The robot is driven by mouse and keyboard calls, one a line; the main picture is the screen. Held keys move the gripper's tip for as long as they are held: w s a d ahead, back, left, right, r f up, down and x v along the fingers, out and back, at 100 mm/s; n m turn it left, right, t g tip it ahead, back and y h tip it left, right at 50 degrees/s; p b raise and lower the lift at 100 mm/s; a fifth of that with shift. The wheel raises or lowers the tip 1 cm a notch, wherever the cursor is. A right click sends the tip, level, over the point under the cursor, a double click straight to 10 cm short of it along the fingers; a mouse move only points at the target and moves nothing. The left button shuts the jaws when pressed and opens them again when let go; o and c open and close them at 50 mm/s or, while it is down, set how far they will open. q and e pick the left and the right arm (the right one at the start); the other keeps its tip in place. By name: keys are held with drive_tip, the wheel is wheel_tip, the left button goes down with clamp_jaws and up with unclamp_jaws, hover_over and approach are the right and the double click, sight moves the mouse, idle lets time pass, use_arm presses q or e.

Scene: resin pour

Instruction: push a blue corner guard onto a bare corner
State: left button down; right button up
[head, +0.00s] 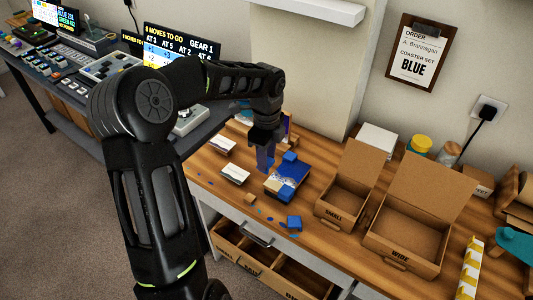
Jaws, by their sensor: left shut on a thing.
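A coaster stack (279,182) with a pale, patterned top and blue sides lies on the wooden bench. One blue corner guard (290,157) sits at its far corner and another blue corner guard (287,191) at its near corner. A loose blue block (294,222), which looks like another guard, lies nearer the bench's front edge. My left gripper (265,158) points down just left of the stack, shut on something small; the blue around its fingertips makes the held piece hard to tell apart. Whether it touches the stack is unclear. My right gripper is not in view.
Two open cardboard boxes, small (338,206) and wide (408,236), stand to the right. White-topped packs (235,174) lie left of the stack. Blue scraps and a small wooden block (249,199) lie in front. An open drawer (262,268) is below the bench edge.

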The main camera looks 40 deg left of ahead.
use_arm(q)
drive_tip(key=shift+w+d+f, duration=0.15)
drive_tip(key=shift+w+f, duration=0.05)
drive_tip(key=shift+f, duration=0.05)
drive_tip(key=shift+s+f+b, duration=0.1)
drive_tip(key=shift+f+b, duration=0.3)
drive_tip(key=shift+b, duration=0.1)
drive_tip(key=b, duration=0.4)
hover_over(269, 183)
drive_tip(key=f, duration=0.4)
drive_tip(key=shift+s+f, duration=0.2)
drive_tip(key=shift+f, duration=0.6)
drive_tip(key=shift+f, duration=0.15)
drive_tip(key=shift+f, duration=0.3)
drive_tip(key=shift+f+b, duration=0.3)
drive_tip(key=shift+f, duration=0.15)
drive_tip(key=shift+w+f, duration=0.1)
drive_tip(key=shift+w, duration=0.05)
idle(0.6)
